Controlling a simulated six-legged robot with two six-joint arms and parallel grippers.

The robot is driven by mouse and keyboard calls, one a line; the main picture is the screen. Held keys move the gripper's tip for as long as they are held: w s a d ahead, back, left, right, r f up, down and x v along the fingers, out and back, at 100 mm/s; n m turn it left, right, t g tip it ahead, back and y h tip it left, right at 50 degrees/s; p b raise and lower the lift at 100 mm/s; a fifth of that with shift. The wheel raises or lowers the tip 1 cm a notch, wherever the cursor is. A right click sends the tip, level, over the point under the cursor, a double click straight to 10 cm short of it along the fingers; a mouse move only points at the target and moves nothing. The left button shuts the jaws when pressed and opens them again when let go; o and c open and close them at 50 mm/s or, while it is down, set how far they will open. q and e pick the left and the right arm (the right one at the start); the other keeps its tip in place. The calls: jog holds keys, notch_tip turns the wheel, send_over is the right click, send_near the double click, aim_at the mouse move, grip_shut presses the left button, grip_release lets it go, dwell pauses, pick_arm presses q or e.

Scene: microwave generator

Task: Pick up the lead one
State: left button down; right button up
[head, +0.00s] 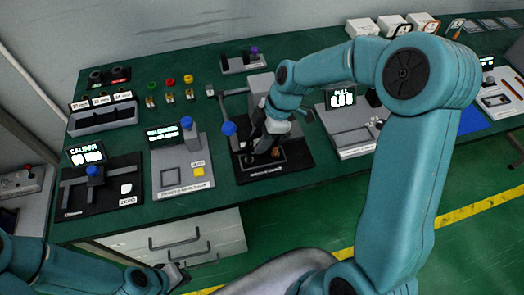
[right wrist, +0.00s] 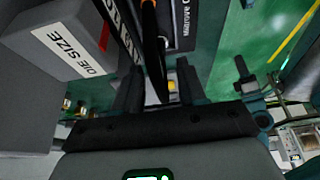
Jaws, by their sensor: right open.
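My right gripper (head: 268,142) reaches down over a black-based station (head: 290,165) with a grey block and a blue-knobbed lever (head: 229,128). The right wrist view shows its two dark fingers (right wrist: 158,85) apart. A dark pointed part lies between or beyond them; I cannot tell whether it touches them. The gripper and forearm hide part of the station. I cannot make out which thing is the lead one. My left gripper (head: 175,274) is low at the front, below the bench edge, beside the drawers; its jaws are too small to read.
The green bench (head: 220,185) holds a caliper station (head: 98,190), a grey station with a yellow button (head: 180,165), and a pull station (head: 350,130). Several small pieces with coloured tops (head: 171,82) stand behind. A grey block labelled for die size (right wrist: 55,70) is close at left in the right wrist view.

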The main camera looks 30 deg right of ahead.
jog(key=shift+s+f, duration=0.1)
jog(key=shift+s, duration=0.1)
jog(key=shift+w+f, duration=0.1)
jog(key=shift+w, duration=0.1)
jog(key=c, duration=0.4)
grip_shut()
jog(key=shift+s, duration=0.15)
